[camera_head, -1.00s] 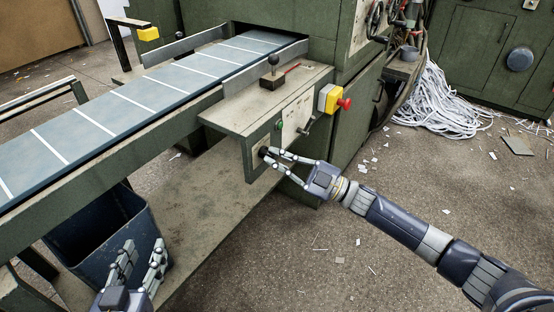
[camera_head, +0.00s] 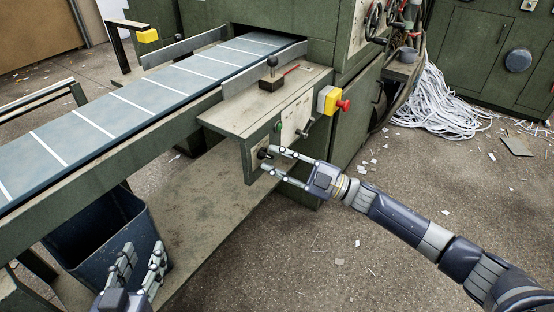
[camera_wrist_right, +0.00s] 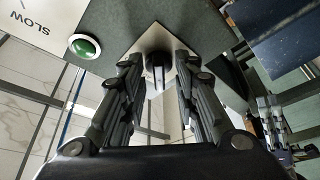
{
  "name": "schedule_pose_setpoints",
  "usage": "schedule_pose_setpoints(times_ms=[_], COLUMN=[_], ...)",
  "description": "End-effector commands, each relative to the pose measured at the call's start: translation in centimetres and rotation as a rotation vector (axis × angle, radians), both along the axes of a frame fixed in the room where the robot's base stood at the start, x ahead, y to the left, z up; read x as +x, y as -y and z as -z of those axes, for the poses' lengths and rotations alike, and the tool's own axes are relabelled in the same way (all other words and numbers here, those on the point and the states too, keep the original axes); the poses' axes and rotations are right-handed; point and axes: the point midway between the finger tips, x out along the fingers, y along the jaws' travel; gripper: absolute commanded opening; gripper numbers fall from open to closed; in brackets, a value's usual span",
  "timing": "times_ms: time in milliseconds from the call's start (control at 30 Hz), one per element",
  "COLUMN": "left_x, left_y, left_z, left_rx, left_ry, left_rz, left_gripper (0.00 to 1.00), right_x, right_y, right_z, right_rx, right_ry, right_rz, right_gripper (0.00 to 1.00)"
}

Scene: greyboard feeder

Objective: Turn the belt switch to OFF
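The belt switch is a dark knob (camera_head: 263,153) on a pale plate at the left end of the control box's front. In the right wrist view the knob (camera_wrist_right: 157,68) sits on a diamond-set light plate, with a narrow grip facing me. My right gripper (camera_head: 269,158) is at the knob with its fingers spread. In the wrist view its fingertips (camera_wrist_right: 158,62) stand on either side of the knob, with visible gaps. The switch's label cannot be read. My left gripper (camera_head: 140,252) is open and empty at the lower left, in front of a dark bin.
The blue bin (camera_head: 110,235) stands below.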

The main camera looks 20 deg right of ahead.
Motion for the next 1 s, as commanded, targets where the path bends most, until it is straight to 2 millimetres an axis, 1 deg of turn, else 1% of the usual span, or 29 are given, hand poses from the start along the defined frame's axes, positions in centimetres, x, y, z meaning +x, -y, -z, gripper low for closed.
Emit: schedule_pose_setpoints(times_ms=[267,367,467,800,900,1000], left_x=[-0.1,-0.1,-0.1,0.0,0.0,0.0], left_y=[0.1,0.1,0.1,0.0,0.0,0.0], left_z=[0.1,0.1,0.1,0.0,0.0,0.0], left_rx=[-0.001,0.000,0.000,0.000,0.000,0.000], left_ry=[-0.001,-0.001,-0.001,0.000,0.000,0.000], left_rz=[0.003,0.002,0.002,0.001,0.001,0.001], left_gripper=[0.40,0.40,0.40,0.40,0.40,0.40], right_x=[0.0,-0.4,-1.2,-5.1,-5.9,-6.4], right_y=[0.1,0.6,1.7,7.3,8.4,9.1], right_z=[-0.1,0.2,0.6,2.5,2.9,3.1], right_rx=[0.003,0.002,0.002,0.000,0.000,0.001], right_ry=[0.000,-0.002,-0.004,-0.005,-0.004,-0.001], right_rz=[0.000,0.000,0.002,0.002,0.001,0.001], right_gripper=[0.30,0.30,0.30,0.30,0.30,0.30])
